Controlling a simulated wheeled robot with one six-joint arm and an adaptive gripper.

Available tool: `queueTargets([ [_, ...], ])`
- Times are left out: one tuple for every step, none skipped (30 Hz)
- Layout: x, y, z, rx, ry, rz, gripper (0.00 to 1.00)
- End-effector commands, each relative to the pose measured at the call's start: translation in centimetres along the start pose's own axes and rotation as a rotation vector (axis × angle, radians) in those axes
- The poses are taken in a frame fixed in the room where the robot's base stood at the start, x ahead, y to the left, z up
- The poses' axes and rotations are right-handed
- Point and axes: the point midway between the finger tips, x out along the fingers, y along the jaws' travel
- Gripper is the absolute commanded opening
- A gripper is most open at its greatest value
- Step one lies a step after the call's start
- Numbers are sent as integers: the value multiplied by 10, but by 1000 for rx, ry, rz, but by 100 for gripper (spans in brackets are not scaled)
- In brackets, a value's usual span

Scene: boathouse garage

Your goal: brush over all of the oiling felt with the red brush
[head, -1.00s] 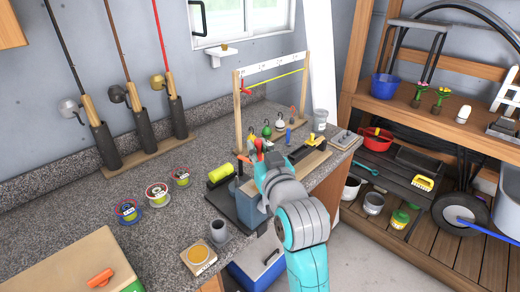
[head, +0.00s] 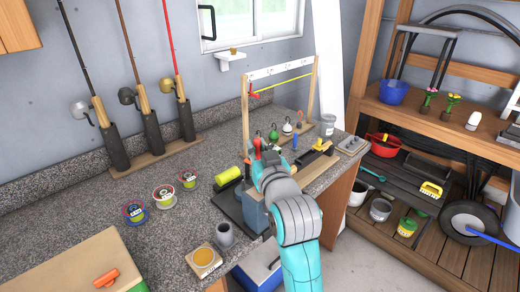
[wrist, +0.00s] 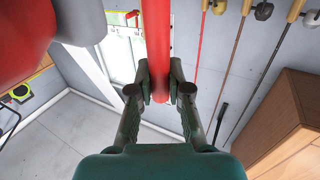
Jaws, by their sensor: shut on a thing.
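My gripper (wrist: 160,85) is shut on the red brush (wrist: 157,45), whose red handle stands between the fingers in the wrist view. In the head view my gripper (head: 263,160) is over the right part of the bench, and a small red part shows at its tip. The brush's bristles cannot be made out. A round amber pad (head: 204,257), which may be the oiling felt, lies on a pale square block at the bench's front edge. It is left of and nearer than my gripper, and apart from it.
A grey cup (head: 225,235) stands close behind the amber pad. A blue-grey block (head: 254,213) on a dark base is beside my arm. Several line spools (head: 163,196) lie to the left. A wooden frame (head: 246,110) stands behind my gripper. Bare bench lies between the spools and the cup.

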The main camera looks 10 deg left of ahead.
Motion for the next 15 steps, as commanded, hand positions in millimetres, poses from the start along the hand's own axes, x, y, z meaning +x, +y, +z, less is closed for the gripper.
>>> queueTargets([
  [-1,0,1,0,-2,0,0],
  [-1,1,1,1,-2,0,0],
  [-3,2,1,1,-2,0,0],
  [-4,2,0,1,-2,0,0],
  [-5,3,0,1,-2,0,0],
  [-6,4,0,1,-2,0,0],
  [-8,4,0,1,-2,0,0],
  [-8,5,-1,1,-2,0,0],
  [-9,5,-1,1,-2,0,0],
  [-10,5,-1,1,-2,0,0],
  [-10,5,-1,1,-1,0,0],
  [-11,6,-1,1,-1,0,0],
  [-11,6,-1,1,-1,0,0],
  [-12,6,-1,1,-1,0,0],
  [-13,7,-1,1,-1,0,0],
])
